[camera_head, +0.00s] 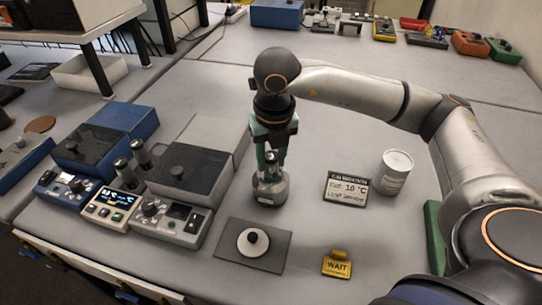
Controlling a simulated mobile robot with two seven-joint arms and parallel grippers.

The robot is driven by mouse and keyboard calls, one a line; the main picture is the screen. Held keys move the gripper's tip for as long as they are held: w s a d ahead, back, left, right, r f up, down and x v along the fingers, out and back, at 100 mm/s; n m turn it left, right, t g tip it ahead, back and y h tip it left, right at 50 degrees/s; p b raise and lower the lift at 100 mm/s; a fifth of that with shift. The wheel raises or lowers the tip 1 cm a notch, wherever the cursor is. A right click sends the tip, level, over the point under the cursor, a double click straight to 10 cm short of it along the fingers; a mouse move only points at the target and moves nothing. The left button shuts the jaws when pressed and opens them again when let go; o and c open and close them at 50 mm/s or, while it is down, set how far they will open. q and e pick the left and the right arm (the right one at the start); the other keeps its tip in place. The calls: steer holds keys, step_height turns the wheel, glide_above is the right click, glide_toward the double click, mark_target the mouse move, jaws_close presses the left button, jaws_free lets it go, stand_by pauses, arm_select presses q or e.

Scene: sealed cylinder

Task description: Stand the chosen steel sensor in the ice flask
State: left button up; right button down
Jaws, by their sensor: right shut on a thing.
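My right gripper (271,160) points straight down over the grey, round-bodied ice flask (270,192), with its green fingers shut on a slim steel sensor (271,157). The sensor is upright at the flask's mouth; its lower end is hidden, so I cannot tell how deep it sits or whether it touches bottom. Two more steel cylinders (140,150) stand upright at the instruments on the left. A white disc with a black knob (253,242) lies on a dark square mat (225,252). A dark card (347,188) reads 10 °C. My left gripper is out of view.
Blue and grey instrument boxes (188,172) stand left of the flask. A white can (396,165) is beside the card. A yellow WAIT sign (337,266) lies at the front. Coloured devices line the back. Bare table shows between flask and card.

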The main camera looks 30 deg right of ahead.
steer(key=shift+f, duration=0.2)
steer(key=shift+f+b, duration=0.15)
steer(key=shift+b, duration=0.15)
steer(key=c, duration=0.5)
jaws_free()
step_height(320, 180, up, 12)
steer(key=s+p, duration=0.1)
steer(key=shift+s+a+r, duration=0.2)
steer(key=shift+a+r, duration=0.05)
